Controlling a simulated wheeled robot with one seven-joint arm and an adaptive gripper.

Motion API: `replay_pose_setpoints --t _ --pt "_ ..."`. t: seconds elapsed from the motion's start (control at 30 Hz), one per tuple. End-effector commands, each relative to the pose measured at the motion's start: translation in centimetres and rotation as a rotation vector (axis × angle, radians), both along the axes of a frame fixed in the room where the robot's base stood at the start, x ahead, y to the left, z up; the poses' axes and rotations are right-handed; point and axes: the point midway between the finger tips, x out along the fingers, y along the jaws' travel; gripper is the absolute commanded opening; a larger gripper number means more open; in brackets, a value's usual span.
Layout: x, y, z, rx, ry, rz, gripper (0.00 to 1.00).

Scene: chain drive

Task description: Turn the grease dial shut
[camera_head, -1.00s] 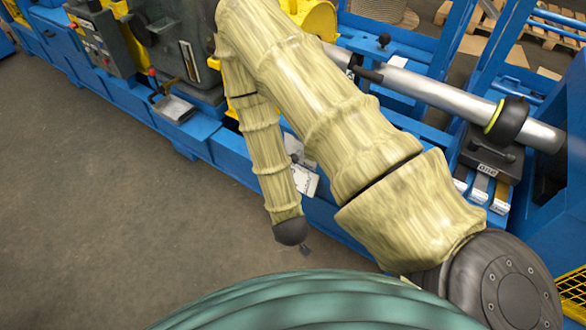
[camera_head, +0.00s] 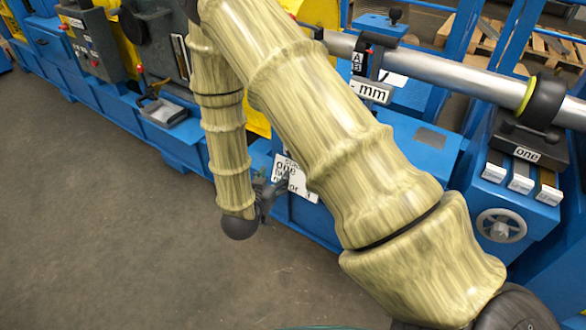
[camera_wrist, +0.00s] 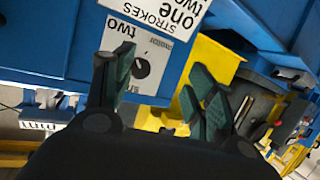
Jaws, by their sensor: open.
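The grease dial (camera_wrist: 142,67) is a small dark knob with a pointer on a white panel of the blue machine in the wrist view. Printing around it reads "two" and "STROKES one two". In the head view the white panel (camera_head: 299,182) is partly covered by my arm, and I cannot make out the knob. My gripper (camera_wrist: 157,76) is open, its green-padded fingers on either side of the dial in the picture, with nothing between them. I cannot tell the remaining gap. In the head view my gripper (camera_head: 270,192) is beside the panel's left edge.
A grey handwheel (camera_head: 501,225) and several white-fronted blocks (camera_head: 521,181) are on the machine at right. A steel shaft (camera_head: 450,75) runs above. A yellow part (camera_wrist: 215,62) stands right of the panel in the wrist view. The floor (camera_head: 110,230) in front is clear.

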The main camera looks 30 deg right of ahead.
Motion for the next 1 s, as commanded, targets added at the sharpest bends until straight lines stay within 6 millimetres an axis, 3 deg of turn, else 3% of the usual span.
replay_pose_setpoints --t 0.03,0.4,0.77,1.0 --pt "0.5 -0.1 -1.2 -0.018 -0.032 -0.025 0.56" --pt "1.7 -0.9 -0.3 -0.147 -0.228 -0.227 0.56" --pt "1.6 -1.2 0.7 -0.193 -0.289 -0.307 0.56" --pt "2.6 -3.8 0.5 -0.193 -0.288 -0.31 0.56"
